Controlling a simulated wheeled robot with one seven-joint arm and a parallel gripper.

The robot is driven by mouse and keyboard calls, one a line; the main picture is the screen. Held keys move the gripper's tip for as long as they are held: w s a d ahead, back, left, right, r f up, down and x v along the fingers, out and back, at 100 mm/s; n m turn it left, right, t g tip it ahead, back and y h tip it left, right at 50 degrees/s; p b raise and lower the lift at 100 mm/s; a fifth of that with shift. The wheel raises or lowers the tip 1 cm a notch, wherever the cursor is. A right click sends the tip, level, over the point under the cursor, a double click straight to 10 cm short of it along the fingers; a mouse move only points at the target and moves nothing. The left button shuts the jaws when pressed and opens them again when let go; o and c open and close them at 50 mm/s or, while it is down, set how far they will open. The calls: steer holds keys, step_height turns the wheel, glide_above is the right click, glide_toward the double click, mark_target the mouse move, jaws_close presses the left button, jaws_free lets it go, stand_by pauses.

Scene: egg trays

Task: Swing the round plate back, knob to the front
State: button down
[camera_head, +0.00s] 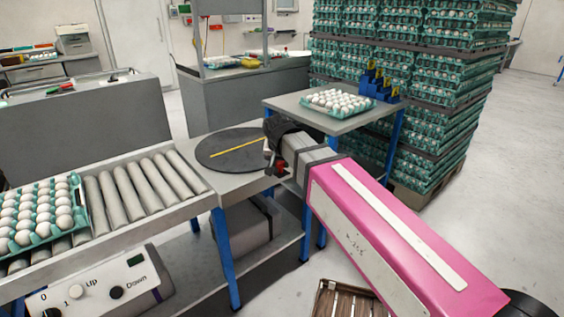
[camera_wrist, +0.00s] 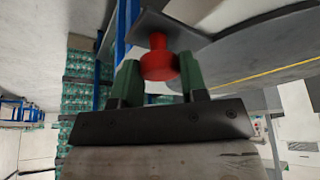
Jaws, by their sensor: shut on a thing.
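The round plate (camera_head: 225,150) is a dark grey disc with a yellow stripe, lying flat on a grey table beside the roller conveyor. The red knob (camera_wrist: 159,62) sits at the plate's edge and shows in the wrist view between my two green fingertips. My gripper (camera_wrist: 158,80) is shut on the knob. Part of the plate (camera_wrist: 255,60) and its yellow stripe show at the right of the wrist view. My wrist hides the plate's right edge in the head view.
The roller conveyor (camera_head: 140,190) at left holds a teal tray of eggs (camera_head: 85,215). A small side table (camera_head: 345,122) carries another egg tray (camera_head: 316,105) and a blue holder (camera_head: 378,85). Tall stacks of egg trays (camera_head: 430,60) stand behind. A wooden crate (camera_head: 345,300) is below my arm.

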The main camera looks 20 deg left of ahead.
steer(key=shift+s+a, duration=0.15)
steer(key=c, duration=0.7)
jaws_free()
steer(key=v, duration=1)
steer(key=shift+s+r, duration=0.1)
steer(key=shift+r, duration=0.3)
steer(key=w+d+f+m+g+h, duration=0.1)
steer(key=w+d+f, duration=0.3)
steer(key=d+f, duration=0.65)
steer(key=w+d+f+g, duration=0.1)
steer(key=w+d+f, duration=0.3)
steer(key=d+f, duration=0.65)
steer(key=s+d+f+g, duration=0.1)
steer(key=d+f, duration=0.3)
steer(key=d, duration=0.4)
steer(key=s+d+f, duration=0.2)
steer(key=d+f, duration=0.2)
steer(key=d, duration=0.3)
steer(key=s+d+f+m+g, duration=0.1)
steer(key=d+f, duration=0.3)
steer(key=d, duration=0.4)
steer(key=shift+s+d+f+g, duration=0.15)
steer(key=shift+s+d+g, duration=0.15)
steer(key=shift+s, duration=0.15)
